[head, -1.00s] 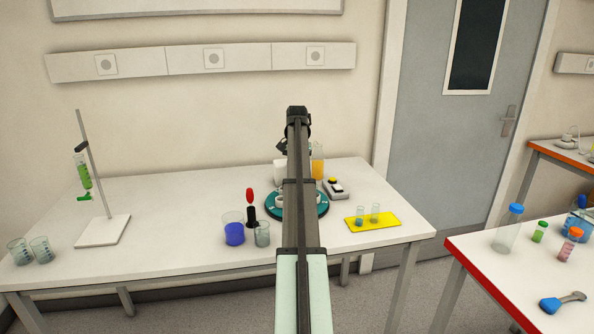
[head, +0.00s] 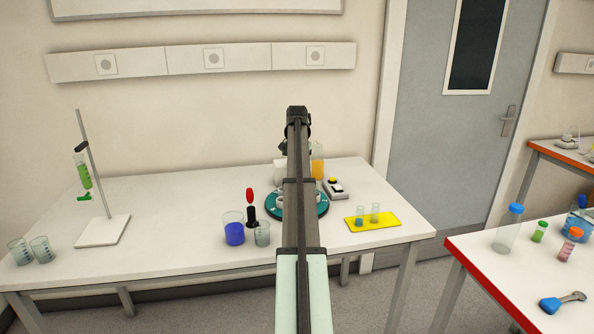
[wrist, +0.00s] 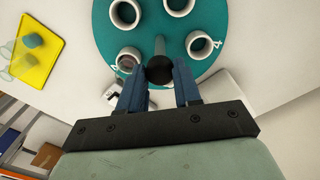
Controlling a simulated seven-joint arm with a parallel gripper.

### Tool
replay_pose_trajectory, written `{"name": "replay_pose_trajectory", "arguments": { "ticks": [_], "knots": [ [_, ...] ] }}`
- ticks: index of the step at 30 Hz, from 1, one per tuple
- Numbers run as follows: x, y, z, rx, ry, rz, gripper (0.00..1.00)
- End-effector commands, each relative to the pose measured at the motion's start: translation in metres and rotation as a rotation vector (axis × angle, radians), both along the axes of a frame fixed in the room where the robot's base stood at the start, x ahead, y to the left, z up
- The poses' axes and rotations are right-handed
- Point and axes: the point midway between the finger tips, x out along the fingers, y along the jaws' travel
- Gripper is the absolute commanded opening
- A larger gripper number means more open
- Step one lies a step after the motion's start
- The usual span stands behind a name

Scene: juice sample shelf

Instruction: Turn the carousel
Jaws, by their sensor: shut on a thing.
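The carousel (head: 271,209) is a round teal disc with white cups, standing on the white table. In the head view my arm covers its middle. In the wrist view the teal disc (wrist: 103,25) fills the top, with white ring-shaped cups and white numbers near its rim. A grey post with a dark round knob (wrist: 160,70) stands up from it. My gripper (wrist: 160,82) has its two blue fingers on either side of the knob, shut on it. The fingertips are hidden behind my arm in the head view.
A yellow tray (head: 388,222) with small beakers lies right of the carousel. A blue-filled beaker (head: 234,234), a clear beaker (head: 262,236) and a red-topped black stand (head: 251,215) are left. The table's left middle is clear.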

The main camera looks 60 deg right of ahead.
Motion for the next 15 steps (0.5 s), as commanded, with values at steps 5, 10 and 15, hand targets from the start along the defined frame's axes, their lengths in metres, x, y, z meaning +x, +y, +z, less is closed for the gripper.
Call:
{"name": "replay_pose_trajectory", "arguments": {
  "ticks": [5, 10, 15],
  "knots": [
    [-0.0003, 0.0000, 0.0005, 0.000, 0.001, 0.085, 0.00],
    [-0.0002, 0.0002, 0.0005, 0.000, 0.001, 0.170, 0.00],
    [-0.0002, 0.0002, 0.0006, 0.000, 0.001, 0.255, 0.00]
  ]
}}
